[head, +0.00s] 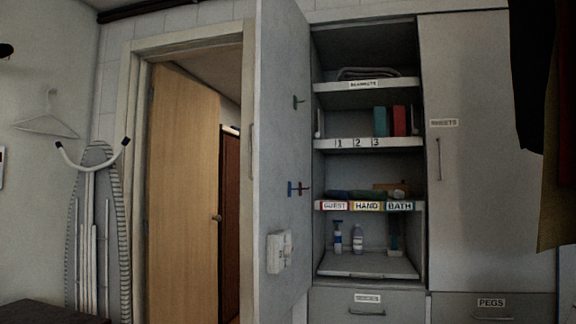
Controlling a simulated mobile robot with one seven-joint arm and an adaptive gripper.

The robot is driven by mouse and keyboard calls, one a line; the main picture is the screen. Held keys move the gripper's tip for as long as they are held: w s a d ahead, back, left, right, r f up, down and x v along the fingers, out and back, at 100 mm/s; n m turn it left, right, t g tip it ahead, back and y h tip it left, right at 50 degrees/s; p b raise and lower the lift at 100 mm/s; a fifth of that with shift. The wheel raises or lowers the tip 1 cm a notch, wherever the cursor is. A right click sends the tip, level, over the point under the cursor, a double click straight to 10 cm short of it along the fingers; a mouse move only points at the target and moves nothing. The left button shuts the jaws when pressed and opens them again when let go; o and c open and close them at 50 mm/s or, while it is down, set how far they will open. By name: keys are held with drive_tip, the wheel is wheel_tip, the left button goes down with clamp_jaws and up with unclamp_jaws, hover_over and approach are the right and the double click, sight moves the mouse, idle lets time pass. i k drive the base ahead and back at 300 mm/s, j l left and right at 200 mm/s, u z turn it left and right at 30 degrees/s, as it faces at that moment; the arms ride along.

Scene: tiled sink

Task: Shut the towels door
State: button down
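A tall grey cupboard door (277,115) stands wide open, swung out from the left side of an open cupboard (368,163). Its inner face is turned towards me, and a pull handle (251,152) shows at its free edge. No "towels" label is readable on it. The shelf behind carries labels (366,206) reading GUEST, HAND and BATH, with folded cloths on it. My gripper is not in view.
A closed door (460,160) labelled SHEETS is on the right, above a PEGS drawer (491,305). A wooden door (183,190) stands ajar in the doorway at left. An ironing board (97,235) leans by the wall. Dark cloth (540,80) hangs at upper right.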

sight(282, 178)
drive_tip(key=i+j+z, duration=0.25)
drive_tip(key=i+j, duration=0.25)
drive_tip(key=i+j+z, duration=0.3)
drive_tip(key=i+j, duration=0.3)
drive_tip(key=i+j+z, duration=0.25)
drive_tip(key=i+j, duration=0.3)
drive_tip(key=j, duration=0.2)
